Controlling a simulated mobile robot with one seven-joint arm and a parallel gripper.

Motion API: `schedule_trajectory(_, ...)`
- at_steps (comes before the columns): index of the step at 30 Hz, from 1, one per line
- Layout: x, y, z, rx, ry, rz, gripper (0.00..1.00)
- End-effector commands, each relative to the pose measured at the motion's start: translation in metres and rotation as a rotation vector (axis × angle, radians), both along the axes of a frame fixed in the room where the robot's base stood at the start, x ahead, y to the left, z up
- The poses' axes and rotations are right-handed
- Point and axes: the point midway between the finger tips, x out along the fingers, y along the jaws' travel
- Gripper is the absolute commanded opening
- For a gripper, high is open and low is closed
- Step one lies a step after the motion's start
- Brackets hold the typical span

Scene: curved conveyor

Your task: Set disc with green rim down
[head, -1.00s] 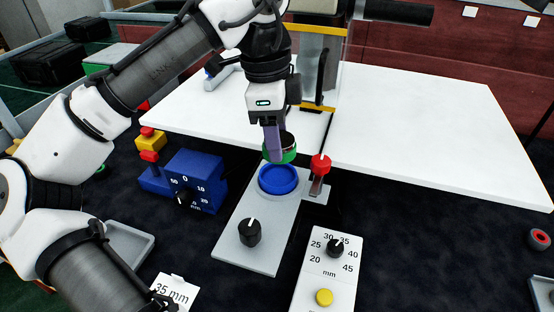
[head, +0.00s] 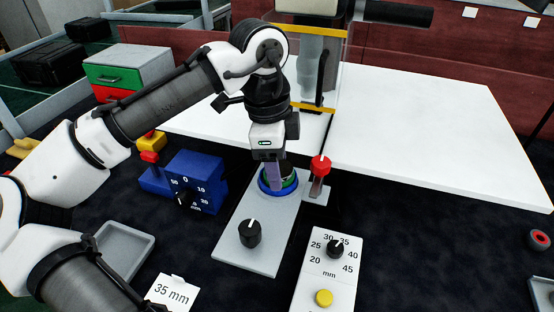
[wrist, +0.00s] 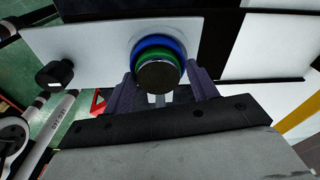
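The disc with green rim (head: 289,183) is at the blue round seat (head: 265,190) on the grey plate. My gripper (head: 274,185) points down over the seat, with its purple fingers on either side of the disc. In the wrist view, the disc's dark grey face (wrist: 158,76) lies between the two fingertips (wrist: 160,80), with its green rim and the blue seat (wrist: 155,44) behind. My gripper looks shut on the disc. A finger hides part of the disc in the head view, so I cannot tell whether it rests fully on the seat's bottom.
A red-topped post (head: 319,170) stands close to the seat's right. A black knob (head: 250,233) is on the plate's front. A blue dial box (head: 190,180) stands left, and a white dial panel (head: 325,275) front right. A clear yellow-edged guard (head: 335,65) stands behind.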

Motion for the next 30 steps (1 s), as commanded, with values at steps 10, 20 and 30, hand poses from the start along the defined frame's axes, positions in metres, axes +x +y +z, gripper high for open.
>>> schedule_trajectory(10, -0.001, 0.000, 0.000, 0.001, 0.003, 0.000, 0.73)
schedule_trajectory(20, 0.001, 0.004, 0.038, -0.001, 0.001, -0.001, 0.73)
schedule_trajectory(30, 0.001, 0.013, 0.108, 0.003, 0.002, 0.000, 0.73)
